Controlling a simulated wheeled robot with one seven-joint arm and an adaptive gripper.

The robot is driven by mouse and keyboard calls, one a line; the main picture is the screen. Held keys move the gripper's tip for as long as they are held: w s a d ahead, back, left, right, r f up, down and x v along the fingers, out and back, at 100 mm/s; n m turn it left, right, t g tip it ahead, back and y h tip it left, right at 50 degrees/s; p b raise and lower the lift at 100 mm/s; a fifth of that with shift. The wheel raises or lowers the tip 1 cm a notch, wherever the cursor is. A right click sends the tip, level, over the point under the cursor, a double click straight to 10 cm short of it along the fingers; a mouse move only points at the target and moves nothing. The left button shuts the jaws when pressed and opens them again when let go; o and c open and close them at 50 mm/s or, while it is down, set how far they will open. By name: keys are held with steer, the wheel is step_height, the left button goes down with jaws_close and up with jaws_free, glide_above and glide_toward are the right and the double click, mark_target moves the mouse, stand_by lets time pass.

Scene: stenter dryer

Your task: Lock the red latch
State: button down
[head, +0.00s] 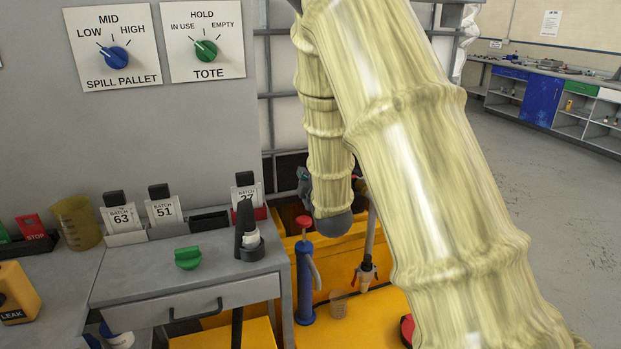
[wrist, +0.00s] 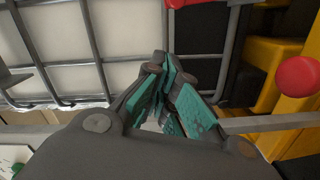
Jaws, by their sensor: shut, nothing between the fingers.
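My gripper (wrist: 170,72) is in the wrist view, its teal-padded fingers shut and empty in front of a metal cage with white panels (wrist: 112,68). A red piece (wrist: 190,3) is cut off by the top edge of the wrist view, beyond the fingertips; I cannot tell whether it is the latch. A round red knob (wrist: 297,76) is at the right, apart from the fingers. In the head view my arm hides much of the cage, and another red part (head: 407,328) shows partly behind my arm at the bottom.
A blue hand pump with a red top (head: 305,283) stands on the yellow spill pallet (head: 365,322). Dial panels hang above. Open floor (head: 560,190) lies at the right.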

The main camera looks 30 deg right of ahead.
steer(key=w+d+f+p, duration=0.1)
steer(key=w+d, duration=0.4)
steer(key=shift+d+f+p, duration=0.2)
steer(key=shift+d+p, duration=0.05)
steer(key=shift+p, duration=0.05)
stand_by(0.6)
